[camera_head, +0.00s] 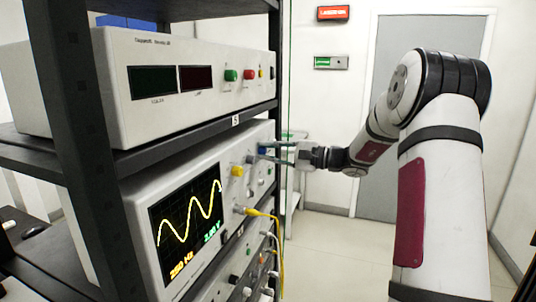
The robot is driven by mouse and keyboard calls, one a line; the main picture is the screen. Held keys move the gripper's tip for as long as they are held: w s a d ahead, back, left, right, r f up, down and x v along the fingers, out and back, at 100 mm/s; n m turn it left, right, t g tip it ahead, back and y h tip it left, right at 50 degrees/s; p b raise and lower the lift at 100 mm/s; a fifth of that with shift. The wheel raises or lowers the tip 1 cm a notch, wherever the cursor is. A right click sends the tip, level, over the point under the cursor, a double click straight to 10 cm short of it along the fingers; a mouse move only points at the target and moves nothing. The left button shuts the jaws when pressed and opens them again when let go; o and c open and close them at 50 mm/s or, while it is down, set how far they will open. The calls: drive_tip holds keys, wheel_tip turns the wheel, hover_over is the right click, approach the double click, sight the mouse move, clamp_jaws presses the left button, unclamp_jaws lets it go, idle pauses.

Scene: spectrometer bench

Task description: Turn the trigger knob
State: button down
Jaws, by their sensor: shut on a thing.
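The oscilloscope (130,197) sits on the middle shelf of the rack, its lit screen showing a yellow wave. On its front panel are a yellow knob (237,171) and several small grey and blue controls to the right. My gripper (268,152) reaches in from the right, its two thin fingers at the panel's upper right corner. It is shut on a small knob there, which I take to be the trigger knob; the fingers mostly hide it, and any label is too small to read.
A power supply (120,115) with dark displays and green and red terminals stands on the shelf above. A yellow cable (279,230) is plugged in below the knobs and hangs down. Dark rack posts (80,140) frame the left. Open floor (335,245) lies beyond, towards a grey door.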

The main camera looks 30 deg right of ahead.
drive_tip(key=shift+n, duration=0.5)
drive_tip(key=c, duration=1.5)
unclamp_jaws()
drive_tip(key=shift+o, duration=0.2)
drive_tip(key=shift+d, duration=0.1)
drive_tip(key=v, duration=1.2)
